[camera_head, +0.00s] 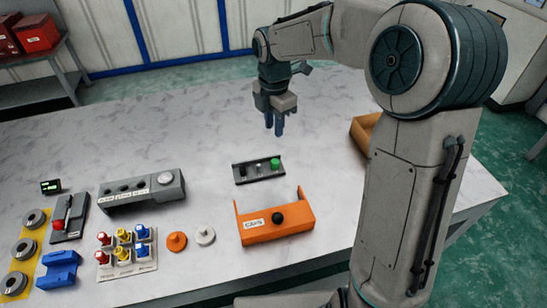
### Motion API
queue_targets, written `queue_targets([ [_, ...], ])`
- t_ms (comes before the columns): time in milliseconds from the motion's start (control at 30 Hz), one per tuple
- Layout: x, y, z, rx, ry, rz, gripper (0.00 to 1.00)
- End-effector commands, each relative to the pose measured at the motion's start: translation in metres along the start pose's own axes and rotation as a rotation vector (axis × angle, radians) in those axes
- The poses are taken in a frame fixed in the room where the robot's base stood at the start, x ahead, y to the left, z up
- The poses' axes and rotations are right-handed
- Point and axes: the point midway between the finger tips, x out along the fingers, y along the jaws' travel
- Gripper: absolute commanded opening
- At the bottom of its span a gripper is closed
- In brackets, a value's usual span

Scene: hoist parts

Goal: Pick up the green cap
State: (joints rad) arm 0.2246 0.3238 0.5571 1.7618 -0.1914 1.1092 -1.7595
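The green cap (275,162) is small and round. It sits at the right end of a dark grey tray (254,180) in the middle of the table, with a dark piece beside it to the left. My gripper (274,129) hangs pointing down above the table, behind the dark tray and apart from the cap. Its two blue fingers sit close together, with a narrow gap that is hard to judge. I see nothing held between them.
An orange holder (276,227) with a black knob stands in front of the dark tray. A grey block (143,196), orange and white caps (176,241), and a rack of coloured knobs (126,253) lie to the left. A brown box (364,130) stands right. The table's back left is clear.

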Motion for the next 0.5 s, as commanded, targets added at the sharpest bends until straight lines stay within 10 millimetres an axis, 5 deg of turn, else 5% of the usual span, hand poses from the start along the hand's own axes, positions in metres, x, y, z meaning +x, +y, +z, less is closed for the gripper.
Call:
queue_targets([
  [500, 0.081, 0.000, 0.002, -0.008, 0.003, -0.001, 0.26],
])
